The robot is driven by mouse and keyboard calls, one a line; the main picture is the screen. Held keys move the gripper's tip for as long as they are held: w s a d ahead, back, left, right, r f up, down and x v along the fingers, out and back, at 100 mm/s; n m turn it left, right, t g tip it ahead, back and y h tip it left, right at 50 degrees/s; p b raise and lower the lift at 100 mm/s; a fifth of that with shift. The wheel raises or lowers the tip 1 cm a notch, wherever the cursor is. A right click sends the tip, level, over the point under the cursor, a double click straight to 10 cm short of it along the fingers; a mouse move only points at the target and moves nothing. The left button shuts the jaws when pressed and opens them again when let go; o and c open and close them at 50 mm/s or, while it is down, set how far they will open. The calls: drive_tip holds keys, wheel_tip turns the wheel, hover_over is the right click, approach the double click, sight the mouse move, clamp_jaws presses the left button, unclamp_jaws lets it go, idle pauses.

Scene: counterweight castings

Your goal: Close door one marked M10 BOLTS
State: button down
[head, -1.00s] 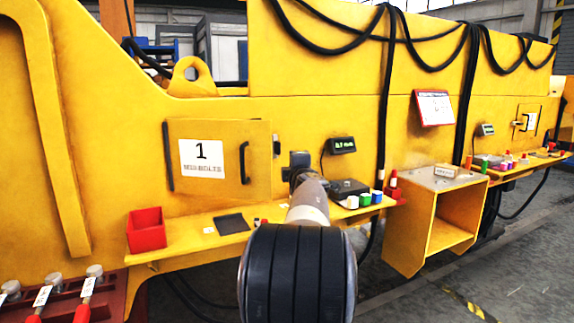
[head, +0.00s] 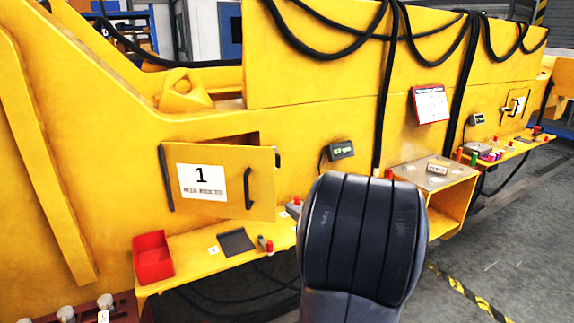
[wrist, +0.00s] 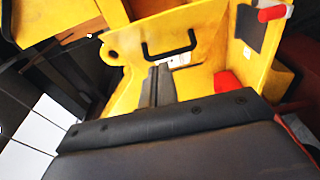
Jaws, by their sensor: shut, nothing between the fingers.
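Door one (head: 222,182) is a yellow panel with a white label "1"; the small line below is hard to read. It has a black hinge bar at its left and a black handle (head: 248,188) at its right. It stands ajar, with a dark gap along its top edge. My arm's dark link fills the lower middle of the head view, and my gripper is hidden there. In the wrist view my gripper (wrist: 155,72) is shut and empty. It points toward a black U-shaped handle (wrist: 170,52) on yellow metal; I cannot tell whether they touch.
A yellow shelf below the door carries a red bin (head: 153,257), a dark mat (head: 236,242) and small parts. A small display (head: 341,150) is right of the door. A yellow open box (head: 452,200) stands farther right. Black cables hang above.

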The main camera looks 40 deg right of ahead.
drive_tip(key=p, duration=0.3)
approach(266, 181)
drive_tip(key=w+a, duration=0.2)
drive_tip(key=a, duration=0.1)
drive_tip(key=w+d, duration=0.2)
drive_tip(key=w, duration=0.1)
drive_tip(key=shift+d+p, duration=0.15)
drive_tip(key=shift+p, duration=0.25)
drive_tip(key=shift+w+d, duration=0.4)
drive_tip(key=shift+d, duration=0.2)
